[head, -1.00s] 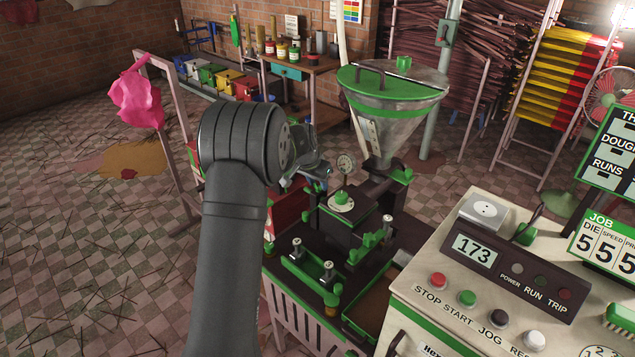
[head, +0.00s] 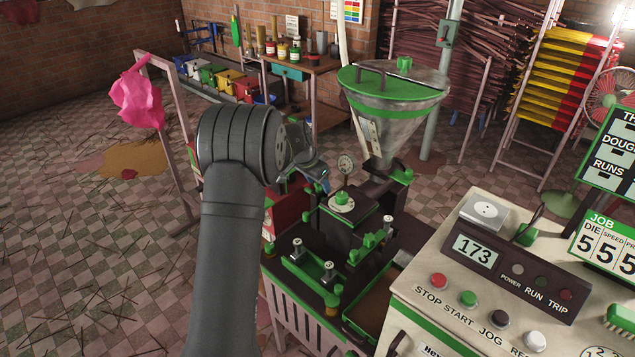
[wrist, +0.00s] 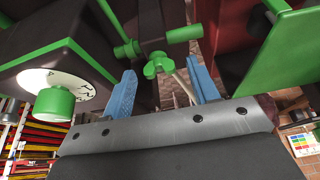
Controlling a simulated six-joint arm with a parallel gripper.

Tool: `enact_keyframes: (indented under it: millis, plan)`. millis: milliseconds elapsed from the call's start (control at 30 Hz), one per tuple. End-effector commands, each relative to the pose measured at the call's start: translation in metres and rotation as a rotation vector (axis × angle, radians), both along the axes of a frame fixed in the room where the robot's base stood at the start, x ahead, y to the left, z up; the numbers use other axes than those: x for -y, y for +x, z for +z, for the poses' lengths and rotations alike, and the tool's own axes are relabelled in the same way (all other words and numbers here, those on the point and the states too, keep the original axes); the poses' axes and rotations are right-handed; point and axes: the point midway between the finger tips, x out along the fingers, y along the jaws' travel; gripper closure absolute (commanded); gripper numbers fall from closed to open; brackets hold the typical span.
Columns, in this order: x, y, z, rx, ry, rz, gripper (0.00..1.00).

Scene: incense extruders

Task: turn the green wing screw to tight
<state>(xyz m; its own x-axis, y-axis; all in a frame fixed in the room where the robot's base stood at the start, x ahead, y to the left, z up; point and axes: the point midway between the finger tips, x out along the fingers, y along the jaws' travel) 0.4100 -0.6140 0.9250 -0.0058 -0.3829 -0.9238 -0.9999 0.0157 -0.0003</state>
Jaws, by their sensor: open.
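The green wing screw (wrist: 158,66) shows in the wrist view, on a dark post under a green rod. In that view my gripper (wrist: 161,72) is open, with one blue finger on each side of the wing screw. A visible gap separates each finger from the screw in the picture; depth is hard to judge, and no contact shows. In the head view my gripper (head: 324,183) is beside the extruder, left of the gauge. I cannot make out the wing screw in the head view.
A dark block with a dial and green knob (wrist: 55,103) is close on the left in the wrist view. A green plate (wrist: 283,60) is close on the right. In the head view, the hopper (head: 388,125) and control console (head: 470,270) stand right of my arm.

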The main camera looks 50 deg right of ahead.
Motion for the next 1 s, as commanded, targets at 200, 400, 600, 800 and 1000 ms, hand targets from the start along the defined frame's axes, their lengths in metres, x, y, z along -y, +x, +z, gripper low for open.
enact_keyframes:
  millis: [200,400,600,800,1000]
  plan:
    - [-0.003,0.0,0.008,0.001,-0.001,0.001,0.45]
    - [-0.017,0.001,0.044,0.004,-0.003,0.002,0.45]
    - [-0.037,0.001,0.09,0.004,-0.003,0.002,0.45]
    - [-0.054,0.001,0.131,0.002,-0.003,0.001,0.45]
    - [-0.064,0.001,0.155,0.001,-0.001,0.0,0.45]
